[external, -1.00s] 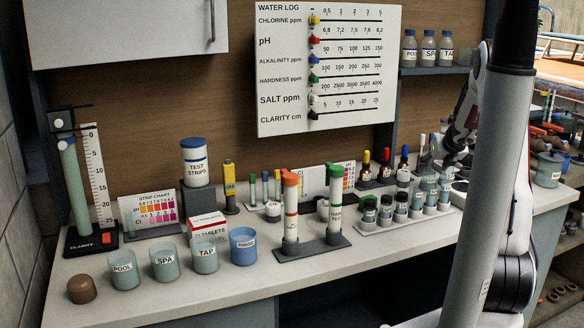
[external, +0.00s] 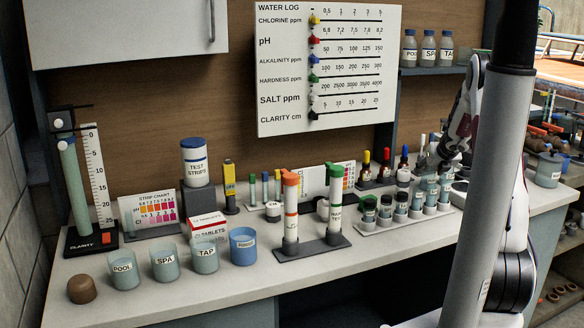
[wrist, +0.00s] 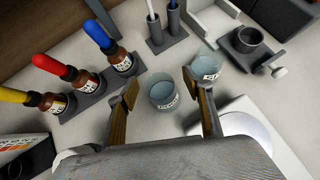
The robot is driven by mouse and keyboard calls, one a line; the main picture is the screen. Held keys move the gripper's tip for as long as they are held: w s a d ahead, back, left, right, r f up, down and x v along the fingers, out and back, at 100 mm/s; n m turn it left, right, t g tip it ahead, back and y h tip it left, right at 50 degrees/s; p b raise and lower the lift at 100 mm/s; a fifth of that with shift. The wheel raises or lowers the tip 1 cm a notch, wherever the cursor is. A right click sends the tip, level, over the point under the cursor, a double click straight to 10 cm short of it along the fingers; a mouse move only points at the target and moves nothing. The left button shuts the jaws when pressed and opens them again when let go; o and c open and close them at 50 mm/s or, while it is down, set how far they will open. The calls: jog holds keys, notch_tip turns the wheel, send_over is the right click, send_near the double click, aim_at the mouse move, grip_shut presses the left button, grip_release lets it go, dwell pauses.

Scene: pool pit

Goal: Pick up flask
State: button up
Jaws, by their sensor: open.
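Two small clear labelled glass vessels show in the wrist view. One (wrist: 162,93) stands upright on the counter between my open fingers, apart from both as far as I can see. The other (wrist: 206,68) is beside the right finger, which partly covers it. I cannot tell which one is the flask. My gripper (wrist: 160,82) is open and empty, pointing down above the counter. In the external view my arm hides most of that spot, and the fingers cannot be made out.
Dropper bottles with yellow, red and blue tops (wrist: 121,62) stand in a rack to the left. Two grey holders (wrist: 168,38) are behind. A round-topped white device (wrist: 240,130) is close on the right. Labelled cups (external: 205,255) line the counter's front left.

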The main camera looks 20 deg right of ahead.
dwell(0.3)
jog(key=c, duration=1.2)
jog(key=shift+r, duration=0.3)
jog(key=shift+r, duration=4.7)
